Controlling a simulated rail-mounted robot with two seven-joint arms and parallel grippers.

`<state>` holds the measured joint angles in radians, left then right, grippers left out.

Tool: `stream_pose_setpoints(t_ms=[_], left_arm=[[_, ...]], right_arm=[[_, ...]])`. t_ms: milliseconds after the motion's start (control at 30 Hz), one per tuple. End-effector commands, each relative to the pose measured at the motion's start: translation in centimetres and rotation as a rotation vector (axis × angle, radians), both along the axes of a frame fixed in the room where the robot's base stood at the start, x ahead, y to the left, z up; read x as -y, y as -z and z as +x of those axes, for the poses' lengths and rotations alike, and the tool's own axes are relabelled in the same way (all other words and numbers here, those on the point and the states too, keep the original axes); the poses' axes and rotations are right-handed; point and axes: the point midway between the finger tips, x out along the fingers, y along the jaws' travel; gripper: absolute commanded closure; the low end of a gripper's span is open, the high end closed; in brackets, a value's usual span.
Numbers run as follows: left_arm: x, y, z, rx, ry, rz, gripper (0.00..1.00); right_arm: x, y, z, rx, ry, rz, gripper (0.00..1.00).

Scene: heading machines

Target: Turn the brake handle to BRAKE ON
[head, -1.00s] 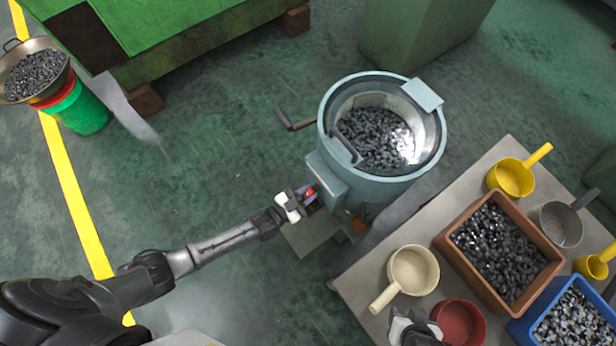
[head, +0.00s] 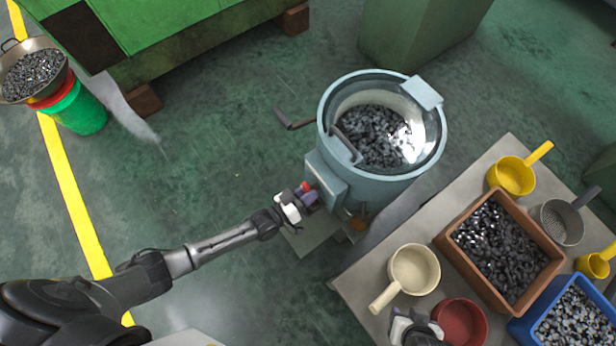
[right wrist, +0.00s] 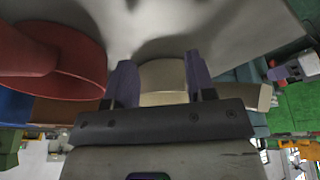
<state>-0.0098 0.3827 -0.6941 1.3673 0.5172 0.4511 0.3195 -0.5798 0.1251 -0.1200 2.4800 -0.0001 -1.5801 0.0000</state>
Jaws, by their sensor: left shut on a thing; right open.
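The blue-grey drum machine (head: 345,150) stands on the floor in the middle of the head view, its bowl full of dark metal parts. A box (head: 327,180) sticks out from its lower left side. My left gripper (head: 309,196) is at this box, shut on the brake handle, of which a small red part (head: 305,187) shows. The gripper hides most of the handle, and I cannot read any brake marking. My right gripper (right wrist: 158,82) is open and empty beside the red scoop (head: 461,322); it also shows at the bottom edge of the head view (head: 415,328).
A table (head: 350,283) at the right holds a cream scoop (head: 414,270), yellow scoops (head: 511,177), a brown bin (head: 481,279) and a blue bin (head: 527,327) of parts. A crank (head: 293,122) juts from the drum's left.

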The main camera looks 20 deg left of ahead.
Motion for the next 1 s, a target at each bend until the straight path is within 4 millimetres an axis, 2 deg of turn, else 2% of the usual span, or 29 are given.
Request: stream_pose_setpoints(t_ms=[600, 633, 900, 1000], left_arm=[[0.00, 0.02, -0.01, -0.021, 0.000, -0.035, 1.00], [0.00, 0.02, -0.01, -0.021, 0.000, -0.035, 0.76], [0.01, 0.00, -0.02, -0.019, 0.000, -0.034, 0.51], [0.01, 0.00, -0.01, -0.019, 0.000, -0.034, 0.51]], right_arm=[[-0.26, 0.04, 0.00, 0.000, 0.005, 0.009, 0.50], [-0.26, 0.04, 0.00, 0.000, 0.005, 0.009, 0.50], [-0.16, 0.04, -0.01, -0.001, 0.004, 0.005, 0.50], [-0.07, 0.06, -0.02, 0.000, 0.001, 0.002, 0.50]])
